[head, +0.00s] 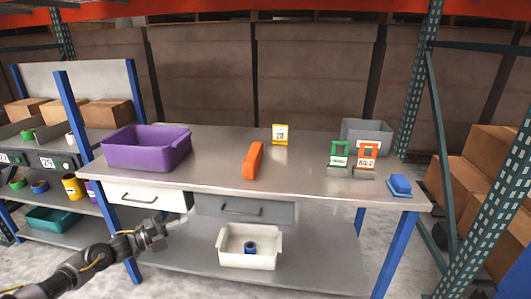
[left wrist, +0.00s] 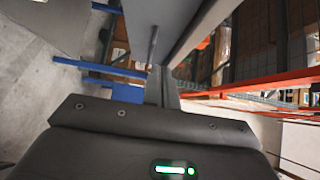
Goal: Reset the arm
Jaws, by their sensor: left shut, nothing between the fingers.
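My left arm comes in from the lower left in the head view. Its gripper (head: 153,234) is shut and empty, in the air in front of the workbench, below the white drawer (head: 147,198). In the left wrist view the dark gripper body (left wrist: 150,140) fills the lower part, with a green light on it. My right gripper is in neither view.
The workbench (head: 220,157) carries a purple bin (head: 147,147), an orange object (head: 253,160), a yellow sign (head: 281,134), a grey bin (head: 367,133), green (head: 338,157) and orange (head: 367,158) stands and a blue item (head: 401,184). A white bin (head: 248,260) sits on the lower shelf.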

